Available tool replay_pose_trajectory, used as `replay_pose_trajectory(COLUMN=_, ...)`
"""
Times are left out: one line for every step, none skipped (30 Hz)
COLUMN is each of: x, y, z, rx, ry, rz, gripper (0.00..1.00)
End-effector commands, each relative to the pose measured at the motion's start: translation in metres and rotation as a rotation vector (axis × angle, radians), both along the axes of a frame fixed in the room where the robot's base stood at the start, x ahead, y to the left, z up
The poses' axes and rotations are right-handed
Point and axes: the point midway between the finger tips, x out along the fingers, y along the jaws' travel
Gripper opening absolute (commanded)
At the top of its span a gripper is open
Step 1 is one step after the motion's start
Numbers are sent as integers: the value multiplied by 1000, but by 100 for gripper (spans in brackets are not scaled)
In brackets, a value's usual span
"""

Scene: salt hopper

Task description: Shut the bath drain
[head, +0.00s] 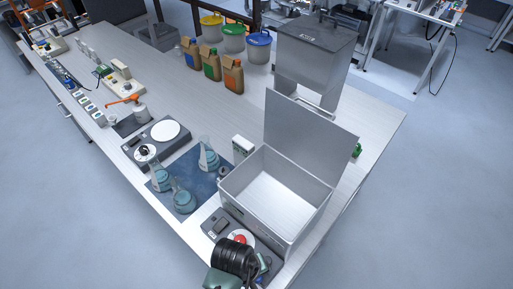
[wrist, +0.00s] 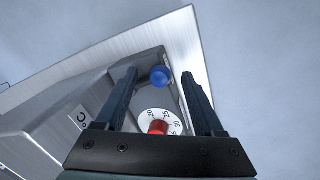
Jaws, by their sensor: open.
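The bath is an open steel box (head: 225,195) with its lid (head: 305,135) raised, at the front end of the bench in the head view. In the wrist view its control base carries a white dial with a red knob (wrist: 157,127); the red knob also shows in the head view (head: 240,239). A round blue knob (wrist: 160,76) sits beyond the dial, near the base's edge. It may be the drain control; I cannot tell. My gripper (wrist: 159,72) is open, its fingers on either side of the blue knob's line of sight. I see no clear contact.
Glass flasks (head: 181,197) stand on a blue mat left of the bath. A grey hopper (head: 315,55) stands behind it. A small green part (head: 357,150) shows beside the lid's right edge.

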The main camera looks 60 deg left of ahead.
Motion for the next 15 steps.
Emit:
replay_pose_trajectory(x=1, y=0, z=-2, rx=0, ry=0, rz=-1, gripper=70)
replay_pose_trajectory(x=1, y=0, z=-3, rx=0, ry=0, rz=-1, gripper=70)
replay_pose_trajectory(x=1, y=0, z=-4, rx=0, ry=0, rz=-1, gripper=70)
replay_pose_trajectory(x=1, y=0, z=-4, rx=0, ry=0, rz=-1, gripper=70)
replay_pose_trajectory(x=1, y=-1, z=-5, rx=0, ry=0, rz=-1, gripper=70)
replay_pose_trajectory(x=1, y=0, z=-5, rx=0, ry=0, rz=-1, gripper=70)
replay_pose_trajectory(x=1, y=0, z=-5, rx=0, ry=0, rz=-1, gripper=70)
replay_pose_trajectory(x=1, y=0, z=-5, rx=0, ry=0, rz=-1, gripper=70)
replay_pose_trajectory(x=1, y=0, z=-4, rx=0, ry=0, rz=-1, gripper=70)
replay_pose_trajectory(x=1, y=0, z=-4, rx=0, ry=0, rz=-1, gripper=70)
replay_pose_trajectory(x=1, y=0, z=-4, rx=0, ry=0, rz=-1, gripper=68)
replay_pose_trajectory(x=1, y=0, z=-4, rx=0, ry=0, rz=-1, gripper=61)
replay_pose_trajectory(x=1, y=0, z=-4, rx=0, ry=0, rz=-1, gripper=56)
replay_pose_trajectory(x=1, y=0, z=-4, rx=0, ry=0, rz=-1, gripper=50)
replay_pose_trajectory(x=1, y=0, z=-4, rx=0, ry=0, rz=-1, gripper=43)
